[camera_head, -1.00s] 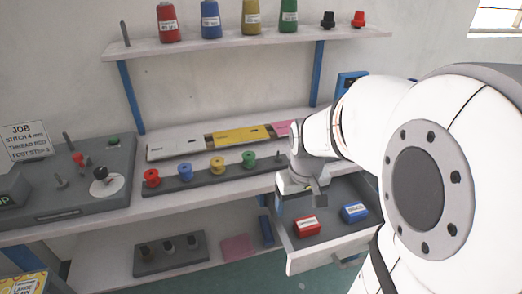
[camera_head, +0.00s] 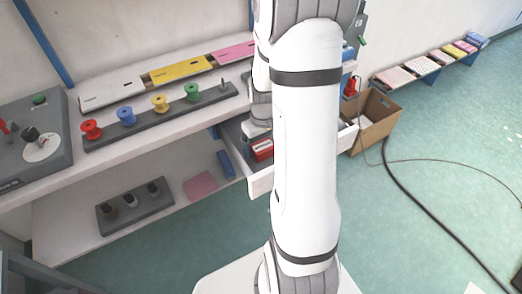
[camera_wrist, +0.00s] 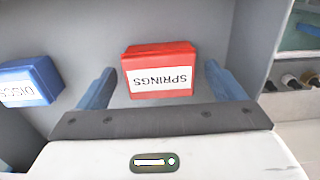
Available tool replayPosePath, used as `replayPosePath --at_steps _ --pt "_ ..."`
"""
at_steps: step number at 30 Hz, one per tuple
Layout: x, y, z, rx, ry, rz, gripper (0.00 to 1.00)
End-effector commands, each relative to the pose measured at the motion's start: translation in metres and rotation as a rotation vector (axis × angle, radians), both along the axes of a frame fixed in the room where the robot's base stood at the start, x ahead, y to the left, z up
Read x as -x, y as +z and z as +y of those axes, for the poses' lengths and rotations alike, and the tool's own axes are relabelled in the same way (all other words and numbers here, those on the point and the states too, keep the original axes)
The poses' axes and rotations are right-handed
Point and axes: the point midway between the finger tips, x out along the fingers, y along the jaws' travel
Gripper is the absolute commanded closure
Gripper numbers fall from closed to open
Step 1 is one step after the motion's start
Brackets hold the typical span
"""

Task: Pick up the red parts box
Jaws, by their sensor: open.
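The red parts box (camera_wrist: 158,62) has a white label reading SPRINGS, upside down in the wrist view. It lies in an open grey drawer (camera_wrist: 180,20). My gripper (camera_wrist: 160,88) is open, with one blue finger on each side of the red box and a gap on both sides. The red box also shows in the head view (camera_head: 262,150), just below my gripper (camera_head: 257,132), whose fingers are hidden there.
The drawer's pale front wall (camera_head: 261,184) stands close to my gripper. A shelf above holds a rail (camera_head: 160,117) with coloured spools. A cardboard box (camera_head: 374,120) stands on the floor to the right.

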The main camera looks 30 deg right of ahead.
Motion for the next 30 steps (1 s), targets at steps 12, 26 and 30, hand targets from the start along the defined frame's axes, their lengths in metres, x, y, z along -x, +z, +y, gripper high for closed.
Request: replayPosePath --at_steps 12,26,30 --pt "0.0004 -0.0075 -0.0005 0.0 -0.001 -0.001 0.18" --pt "0.0005 -0.0073 -0.0008 0.0 -0.002 -0.001 0.56" --pt "0.0005 -0.0072 -0.001 0.0 -0.002 -0.001 0.6"
